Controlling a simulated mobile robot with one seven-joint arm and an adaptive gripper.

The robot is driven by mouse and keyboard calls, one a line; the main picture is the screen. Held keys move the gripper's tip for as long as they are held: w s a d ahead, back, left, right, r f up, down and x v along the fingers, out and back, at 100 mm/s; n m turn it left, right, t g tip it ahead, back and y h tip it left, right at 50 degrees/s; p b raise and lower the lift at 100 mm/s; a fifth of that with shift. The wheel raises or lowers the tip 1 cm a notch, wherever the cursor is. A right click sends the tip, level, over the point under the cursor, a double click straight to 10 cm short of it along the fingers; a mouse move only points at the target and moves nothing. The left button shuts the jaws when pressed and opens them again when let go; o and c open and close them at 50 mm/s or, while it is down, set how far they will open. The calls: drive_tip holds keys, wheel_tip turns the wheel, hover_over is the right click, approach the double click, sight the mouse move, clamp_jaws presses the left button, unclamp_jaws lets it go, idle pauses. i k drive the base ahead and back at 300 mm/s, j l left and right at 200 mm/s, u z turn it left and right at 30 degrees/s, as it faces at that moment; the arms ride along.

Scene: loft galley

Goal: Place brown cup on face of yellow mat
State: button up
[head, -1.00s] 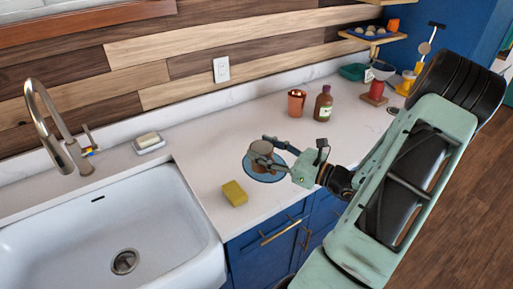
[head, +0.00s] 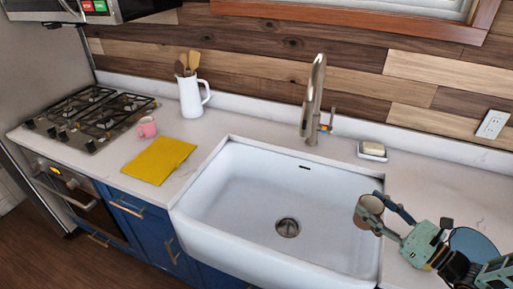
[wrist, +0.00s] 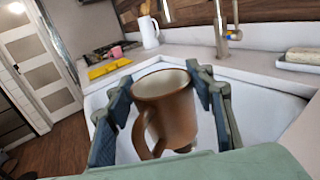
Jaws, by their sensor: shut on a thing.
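The brown cup (head: 366,212) is in my gripper (head: 381,211), at the right end of the sink in the head view. In the wrist view the brown cup (wrist: 167,112) is upright between the two fingers of my gripper (wrist: 168,100), with its handle toward the camera at lower left. The yellow mat (head: 159,160) lies flat on the counter left of the sink, well away from my gripper. It also shows small in the wrist view (wrist: 108,69). The mat's top is bare.
The white sink (head: 235,215) and its tall faucet (head: 314,95) lie between cup and mat. A pink mug (head: 147,127) and a white pitcher (head: 191,97) with utensils stand behind the mat. The gas stove (head: 88,115) is farther left. A soap dish (head: 373,152) sits behind the sink's right end.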

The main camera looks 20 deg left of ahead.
sight(156, 165)
drive_tip(key=j+u, duration=0.15)
drive_tip(key=u, duration=0.3)
drive_tip(key=j+u, duration=0.15)
drive_tip(key=u, duration=0.3)
drive_tip(key=i+j+u, duration=0.4)
drive_tip(key=u, duration=0.15)
drive_tip(key=i+j+u, duration=0.15)
drive_tip(key=i+j, duration=0.55)
drive_tip(key=j, duration=0.1)
